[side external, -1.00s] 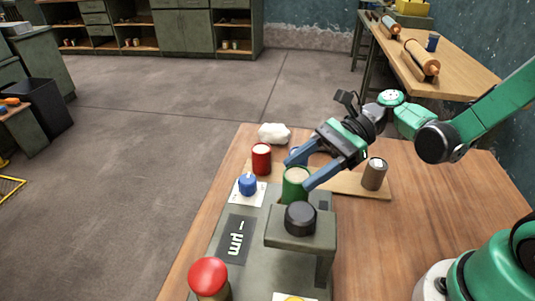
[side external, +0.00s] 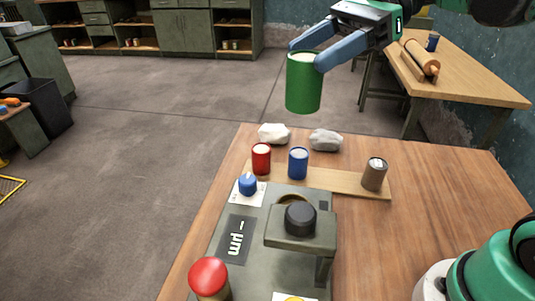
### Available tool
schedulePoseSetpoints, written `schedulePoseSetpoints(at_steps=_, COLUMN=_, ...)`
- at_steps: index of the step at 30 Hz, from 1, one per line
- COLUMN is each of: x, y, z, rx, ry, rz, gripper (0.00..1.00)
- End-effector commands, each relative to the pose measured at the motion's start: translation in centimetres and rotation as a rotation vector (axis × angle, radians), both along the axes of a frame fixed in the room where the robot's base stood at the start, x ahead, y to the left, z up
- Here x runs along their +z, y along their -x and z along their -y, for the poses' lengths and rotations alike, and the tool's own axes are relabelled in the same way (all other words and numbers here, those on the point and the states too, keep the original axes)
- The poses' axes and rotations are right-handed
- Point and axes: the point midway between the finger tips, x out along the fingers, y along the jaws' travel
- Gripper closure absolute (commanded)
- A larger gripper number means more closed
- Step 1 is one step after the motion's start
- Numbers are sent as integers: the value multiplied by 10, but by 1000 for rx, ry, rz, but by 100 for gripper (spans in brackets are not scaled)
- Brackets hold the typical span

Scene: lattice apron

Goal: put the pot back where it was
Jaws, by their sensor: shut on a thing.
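The green pot (side external: 304,88) is a cylinder with a pale top. My gripper (side external: 315,58) is shut on it near its rim and holds it upright, high above the table. On the table, a wooden board (side external: 337,181) carries a red pot (side external: 261,158), a blue pot (side external: 298,162) and a brown pot (side external: 374,174). A bare stretch of board lies between the blue and brown pots. In front of the board is a grey-green machine (side external: 262,215) with a round recess (side external: 292,200) behind its black knob (side external: 300,218).
Two crumpled cloth-like lumps, one white (side external: 273,133) and one grey (side external: 326,140), lie behind the board. A blue knob (side external: 247,184) and a red button (side external: 208,276) stand up from the machine.

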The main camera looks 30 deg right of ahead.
Motion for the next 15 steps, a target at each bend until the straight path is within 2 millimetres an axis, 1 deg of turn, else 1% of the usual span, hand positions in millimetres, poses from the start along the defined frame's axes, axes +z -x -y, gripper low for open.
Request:
schedulePoseSetpoints(at_steps=2, x=-3, y=-9, z=2, rx=-77, ry=0, rz=0, gripper=100)
schedulePoseSetpoints(at_steps=5, x=-12, y=-28, z=9, rx=-248, ry=-1, rz=1, gripper=100)
schedulePoseSetpoints(at_steps=10, x=-24, y=-67, z=34, rx=-614, ry=-1, rz=0, gripper=100)
schedulePoseSetpoints(at_steps=12, x=-26, y=-79, z=46, rx=-752, ry=0, rz=1, gripper=100)
schedulePoseSetpoints(at_steps=15, x=-24, y=-93, z=63, rx=-920, ry=0, rz=0, gripper=100)
